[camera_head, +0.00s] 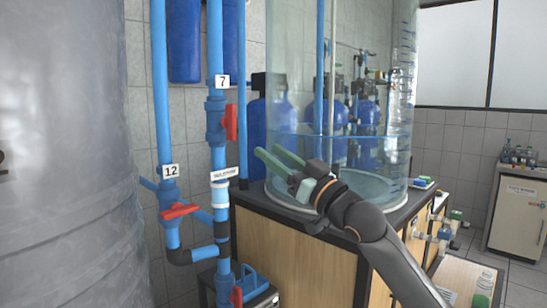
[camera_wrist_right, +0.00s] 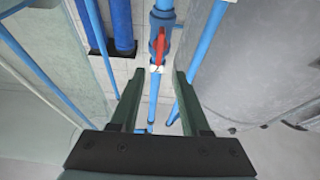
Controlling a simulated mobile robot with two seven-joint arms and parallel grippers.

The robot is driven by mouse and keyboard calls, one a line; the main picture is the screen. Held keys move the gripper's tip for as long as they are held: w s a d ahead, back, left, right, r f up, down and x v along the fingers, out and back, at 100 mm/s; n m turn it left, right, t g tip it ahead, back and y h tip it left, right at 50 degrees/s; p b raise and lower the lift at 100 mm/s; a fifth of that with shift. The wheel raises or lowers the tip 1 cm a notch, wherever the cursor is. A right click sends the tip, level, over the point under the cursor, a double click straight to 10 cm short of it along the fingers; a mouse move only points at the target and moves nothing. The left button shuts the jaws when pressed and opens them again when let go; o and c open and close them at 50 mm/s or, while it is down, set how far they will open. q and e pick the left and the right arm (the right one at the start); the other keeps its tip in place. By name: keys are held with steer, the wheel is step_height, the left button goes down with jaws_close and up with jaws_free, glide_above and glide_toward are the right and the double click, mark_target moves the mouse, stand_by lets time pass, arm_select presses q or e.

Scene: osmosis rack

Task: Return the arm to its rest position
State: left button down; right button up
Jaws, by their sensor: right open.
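My right arm (camera_head: 375,235) comes in from the lower right in the head view. Its gripper (camera_head: 268,156) points left, in front of the clear water tank (camera_head: 345,110), with its green fingers parted. The right wrist view shows the same gripper (camera_wrist_right: 155,80) open, with nothing between the fingers. Beyond the fingers in that view is a blue pipe with a red valve handle (camera_wrist_right: 160,45), apart from them. In the head view, a red handle (camera_head: 231,122) sits on the pipe labelled 7, left of the gripper. My left gripper does not show.
A large grey tank (camera_head: 65,160) fills the left side. A pipe labelled 12 has a red handle (camera_head: 179,211). The clear tank stands on a wooden cabinet with a dark top (camera_head: 290,240). A cabinet with bottles (camera_head: 517,215) stands at the far right.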

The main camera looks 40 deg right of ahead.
steer(key=w+a+f+g+p, duration=0.1)
steer(key=w+f+g, duration=0.1)
steer(key=f, duration=0.7)
steer(key=w+a+f+g+p, duration=0.1)
steer(key=w+f, duration=0.1)
steer(key=f, duration=0.7)
steer(key=s+a+f+g+p, duration=0.1)
steer(key=s+a+f+g, duration=0.15)
steer(key=f, duration=0.65)
steer(key=s+a+f+g+p, duration=0.1)
steer(key=a+f+g, duration=0.15)
steer(key=f, duration=0.65)
steer(key=s+a+f+g+p, duration=0.1)
steer(key=s+a+f+g, duration=0.1)
steer(key=s+a+f, duration=0.6)
steer(key=s+a+f+g+p, duration=0.2)
steer(key=s+a+f, duration=0.6)
steer(key=s+f, duration=0.5)
steer(key=shift+s+a+n+g, duration=0.3)
steer(key=shift+s+n+g, duration=0.1)
steer(key=shift+s+g, duration=0.15)
